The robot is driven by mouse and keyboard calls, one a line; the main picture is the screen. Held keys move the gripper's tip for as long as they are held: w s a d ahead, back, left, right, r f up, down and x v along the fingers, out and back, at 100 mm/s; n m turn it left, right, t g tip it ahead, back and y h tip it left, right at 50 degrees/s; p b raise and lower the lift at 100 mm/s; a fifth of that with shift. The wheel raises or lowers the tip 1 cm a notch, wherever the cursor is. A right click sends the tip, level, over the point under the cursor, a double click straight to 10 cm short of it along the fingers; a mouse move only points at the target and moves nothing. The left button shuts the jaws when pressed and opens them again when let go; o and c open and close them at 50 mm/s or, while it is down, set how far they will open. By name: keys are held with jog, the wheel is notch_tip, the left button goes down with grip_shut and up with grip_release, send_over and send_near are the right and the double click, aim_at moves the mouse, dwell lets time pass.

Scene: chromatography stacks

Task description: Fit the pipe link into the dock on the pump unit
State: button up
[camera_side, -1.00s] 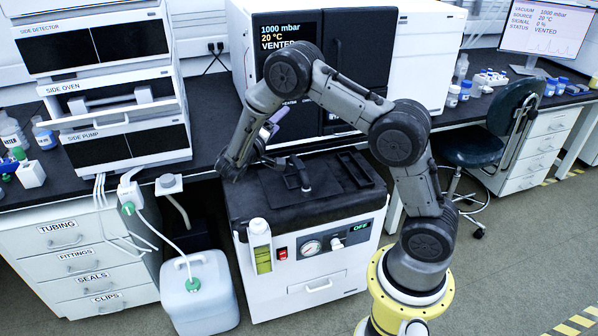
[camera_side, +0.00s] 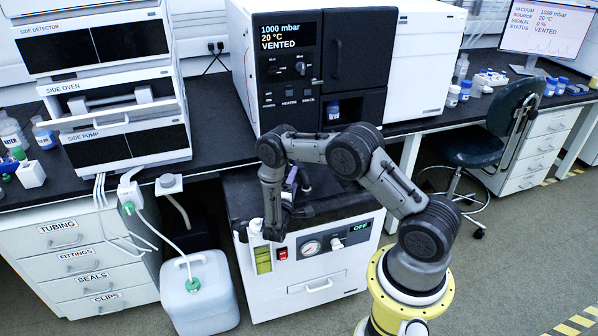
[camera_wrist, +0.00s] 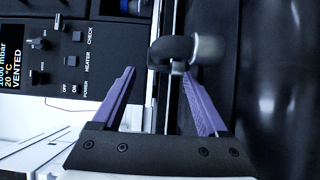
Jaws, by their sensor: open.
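A dark grey elbow-shaped pipe piece (camera_wrist: 185,48), apparently the pipe link, has a lighter metallic end and lies beyond my fingertips, nearest the right one. In the side view its upright part (camera_side: 304,178) shows just right of my gripper on the black top of the white pump unit (camera_side: 325,284). My gripper (camera_wrist: 160,73) is open, with two purple fingers and nothing held between them. In the side view my gripper (camera_side: 291,179) is low over the pump unit's top, partly hidden by my wrist. The dock cannot be made out clearly; my arm covers part of the top.
A black-fronted instrument (camera_side: 290,75) stands on the bench behind the pump unit. A side stack (camera_side: 125,145) stands left on the bench. A white container (camera_side: 198,300) with tubing stands on the floor left of the pump unit. A chair (camera_side: 480,145) is at the right.

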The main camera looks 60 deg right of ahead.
aim_at(299, 167)
jog(key=shift+x, duration=3.8)
jog(key=shift+s+r, duration=0.1)
jog(key=shift+r, duration=0.15)
grip_shut()
